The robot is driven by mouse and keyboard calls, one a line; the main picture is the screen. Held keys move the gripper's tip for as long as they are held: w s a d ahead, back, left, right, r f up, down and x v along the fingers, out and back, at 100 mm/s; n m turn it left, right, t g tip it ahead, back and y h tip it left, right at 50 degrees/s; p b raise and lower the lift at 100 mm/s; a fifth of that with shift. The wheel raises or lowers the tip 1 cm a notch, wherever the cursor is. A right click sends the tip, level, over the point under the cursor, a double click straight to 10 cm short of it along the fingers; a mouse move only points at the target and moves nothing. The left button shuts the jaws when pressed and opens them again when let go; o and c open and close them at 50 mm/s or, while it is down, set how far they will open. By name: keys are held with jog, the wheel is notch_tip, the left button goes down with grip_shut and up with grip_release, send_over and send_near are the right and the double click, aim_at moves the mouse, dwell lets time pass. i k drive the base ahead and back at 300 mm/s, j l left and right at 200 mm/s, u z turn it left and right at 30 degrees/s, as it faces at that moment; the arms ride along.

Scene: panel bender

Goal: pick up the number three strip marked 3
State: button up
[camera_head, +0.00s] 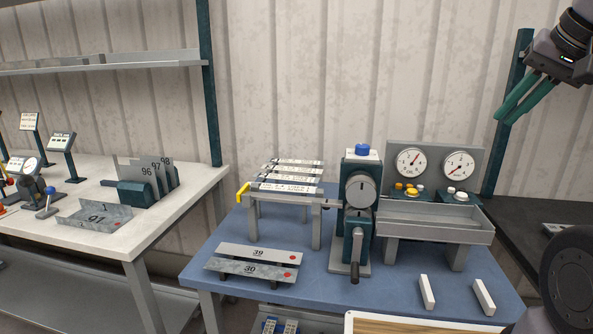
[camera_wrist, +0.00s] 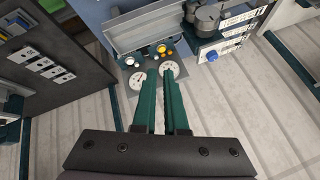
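Several pale strips with dark print (camera_head: 290,187) lie side by side on a low rack beside the machine; the print is too small to read, so I cannot tell which is marked 3. My gripper (camera_head: 503,118) is high at the upper right, far from the strips. In the wrist view its two green fingers (camera_wrist: 160,82) stand slightly apart with nothing between them.
The machine (camera_head: 360,205) with a crank stands mid-table, beside a grey tray (camera_head: 435,222) and a gauge panel (camera_head: 434,153). Two white blocks (camera_head: 427,292) lie at front right. The left bench (camera_head: 150,232) holds plates marked 96, 97, 98.

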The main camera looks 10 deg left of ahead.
aim_at(266, 166)
jog(key=i+j, duration=0.1)
jog(key=j, duration=1.95)
jog(key=i+j, duration=0.15)
jog(key=j, duration=0.9)
